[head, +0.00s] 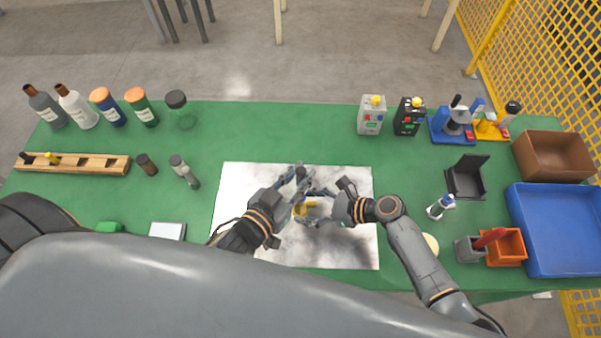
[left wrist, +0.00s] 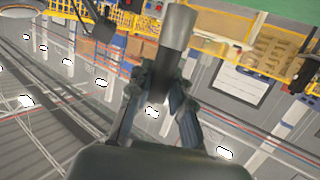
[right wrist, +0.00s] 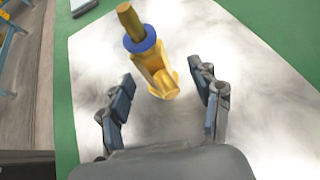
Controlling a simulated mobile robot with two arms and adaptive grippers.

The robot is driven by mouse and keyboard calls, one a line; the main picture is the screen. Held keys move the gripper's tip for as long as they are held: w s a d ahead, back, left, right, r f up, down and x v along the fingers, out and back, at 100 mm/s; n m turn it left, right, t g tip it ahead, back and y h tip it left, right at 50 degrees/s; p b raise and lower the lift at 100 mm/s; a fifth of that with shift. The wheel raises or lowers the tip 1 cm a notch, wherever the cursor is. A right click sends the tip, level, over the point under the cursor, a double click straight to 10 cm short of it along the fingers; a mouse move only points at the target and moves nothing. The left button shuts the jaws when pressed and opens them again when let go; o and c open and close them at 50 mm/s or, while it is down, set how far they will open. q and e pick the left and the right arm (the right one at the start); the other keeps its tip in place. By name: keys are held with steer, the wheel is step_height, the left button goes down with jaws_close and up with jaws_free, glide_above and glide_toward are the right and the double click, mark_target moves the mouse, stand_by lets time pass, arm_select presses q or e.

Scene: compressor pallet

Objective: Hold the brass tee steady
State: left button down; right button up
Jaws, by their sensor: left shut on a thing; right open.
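The brass tee (head: 299,211) is over the white sheet, partly hidden by my grippers in the head view. In the right wrist view the yellow tee (right wrist: 160,78) has a blue ring and a brown cylindrical end. My right gripper (right wrist: 162,74) is open, with a finger on each side of the tee and visible gaps. In the head view my right gripper (head: 318,207) reaches in from the right. My left gripper (head: 300,181) is shut on a grey cylindrical piece (left wrist: 178,27), seen in the left wrist view. The tee is not visible there.
The white sheet (head: 240,185) lies on the green table (head: 270,135). Bottles and a wooden rack (head: 90,166) stand left. Two small boxes (head: 372,115), a black open box (head: 466,180), an orange bin (head: 508,246) and a blue tray (head: 530,265) stand right. The table behind the sheet is clear.

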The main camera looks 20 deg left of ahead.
steer(key=shift+w, duration=0.15)
steer(key=c, duration=1.1)
steer(key=shift+o, duration=0.2)
